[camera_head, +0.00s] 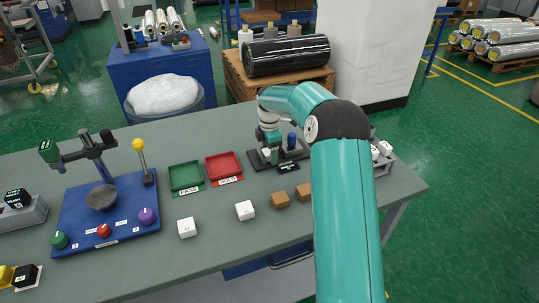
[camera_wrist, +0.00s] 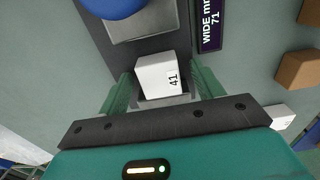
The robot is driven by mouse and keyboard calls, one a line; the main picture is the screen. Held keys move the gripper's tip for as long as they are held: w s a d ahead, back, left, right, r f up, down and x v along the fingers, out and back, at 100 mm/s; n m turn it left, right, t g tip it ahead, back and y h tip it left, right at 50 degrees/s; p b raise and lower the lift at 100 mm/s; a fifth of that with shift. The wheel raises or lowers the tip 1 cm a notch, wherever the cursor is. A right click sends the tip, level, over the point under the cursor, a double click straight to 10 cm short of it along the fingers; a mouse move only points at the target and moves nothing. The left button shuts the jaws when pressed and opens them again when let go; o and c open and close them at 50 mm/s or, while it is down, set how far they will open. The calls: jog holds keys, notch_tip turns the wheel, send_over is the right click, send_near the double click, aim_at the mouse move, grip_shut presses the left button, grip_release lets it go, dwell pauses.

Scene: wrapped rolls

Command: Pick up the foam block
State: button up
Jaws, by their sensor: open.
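A white block (camera_wrist: 157,75) with "41" on its side, likely the foam block, sits on the grey seat of a dark-based device in the wrist view. My gripper (camera_wrist: 161,80) is open, with one green finger on either side of the block. I cannot tell whether the fingers touch it. In the head view my gripper (camera_head: 270,151) is low over the dark device (camera_head: 262,164), and the block is mostly hidden there. Two other white blocks, one left (camera_head: 187,228) and one nearer the middle (camera_head: 245,210), lie on the table.
A blue-topped post (camera_head: 291,141) stands beside my gripper. Brown blocks (camera_head: 280,200) lie in front of the device. A red tray (camera_head: 224,166) and green tray (camera_head: 186,176) lie to its left. A blue-based stand (camera_head: 82,212) is farther left. Grey table shows between them.

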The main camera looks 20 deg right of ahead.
jog(key=shift+c, duration=0.3)
jog(key=c, duration=1.1)
jog(key=shift+r, duration=0.1)
